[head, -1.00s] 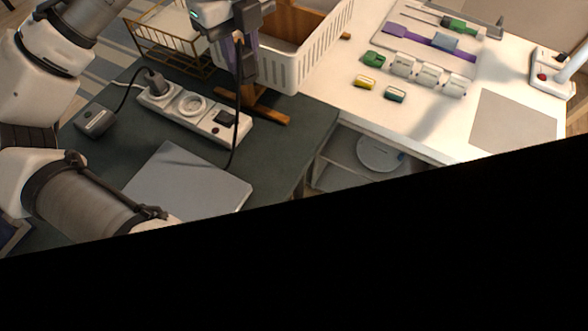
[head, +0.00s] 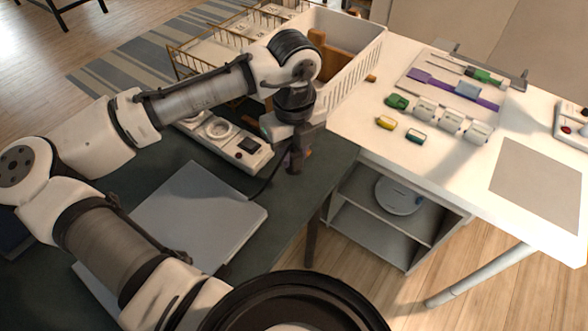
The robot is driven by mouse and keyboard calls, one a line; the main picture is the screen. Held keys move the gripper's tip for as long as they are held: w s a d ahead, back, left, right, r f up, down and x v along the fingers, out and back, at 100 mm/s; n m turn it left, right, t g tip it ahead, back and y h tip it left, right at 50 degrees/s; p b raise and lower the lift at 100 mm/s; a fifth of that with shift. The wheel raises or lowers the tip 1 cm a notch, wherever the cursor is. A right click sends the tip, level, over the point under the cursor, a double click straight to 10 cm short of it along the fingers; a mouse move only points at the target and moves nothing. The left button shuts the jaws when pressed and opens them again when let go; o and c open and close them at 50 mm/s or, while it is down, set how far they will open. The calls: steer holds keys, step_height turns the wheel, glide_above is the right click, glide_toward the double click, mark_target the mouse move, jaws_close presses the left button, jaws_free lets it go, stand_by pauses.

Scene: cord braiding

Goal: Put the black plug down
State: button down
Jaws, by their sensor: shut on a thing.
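My gripper (head: 294,162) points down over the right edge of the dark green table, just right of the white power strip (head: 252,152). It is shut on the black plug, which is mostly hidden by the fingers and the dark gripper body. A black cord (head: 262,187) runs from the gripper down and left to the closed grey laptop (head: 195,215).
A white basket (head: 352,80) stands behind the gripper. A shelf (head: 385,220) with a round white device (head: 398,197) is below. Dark table (head: 290,222) is bare right of the laptop.

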mark_target(294, 151)
steer(key=shift+f, duration=3.25)
steer(key=shift+f, duration=0.2)
steer(key=c, duration=1.2)
jaws_free()
steer(key=shift+o, duration=0.2)
steer(key=shift+r, duration=0.15)
step_height(294, 151, up, 12)
steer(key=shift+r, duration=0.1)
steer(key=shift+s, duration=0.1)
